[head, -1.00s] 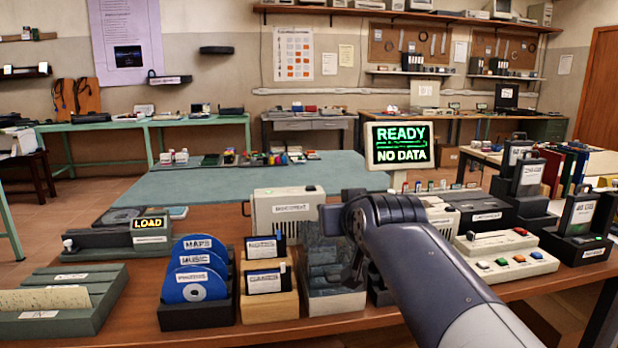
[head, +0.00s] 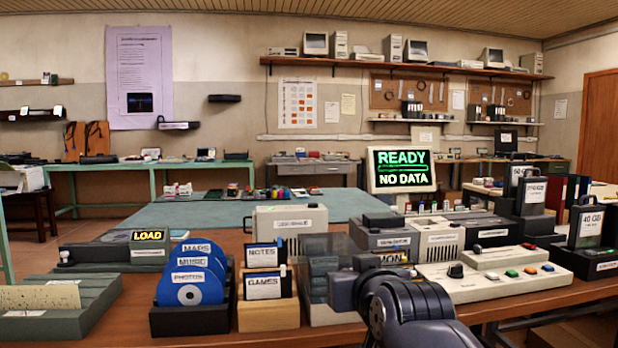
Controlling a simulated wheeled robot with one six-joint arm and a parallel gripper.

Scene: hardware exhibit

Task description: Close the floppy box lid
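The floppy box (head: 325,318) stands near the front of the wooden table, just right of the wooden block of labelled floppies. Its base is pale, and grey stepped shapes show above it. A greyish upright panel behind these may be its raised lid; the edges are too faint to be sure. My gripper (head: 345,291) is at the right front of the box and overlaps its right side in the head view. I cannot tell whether it touches the box. Its fingers are dark and small, and their opening is not clear.
Blue discs in a dark rack (head: 190,320) and the wooden floppy block (head: 268,314) stand left of the box. A pale button panel (head: 490,285) is at right. A beige unit (head: 287,222) and a dark-topped unit (head: 385,236) stand behind.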

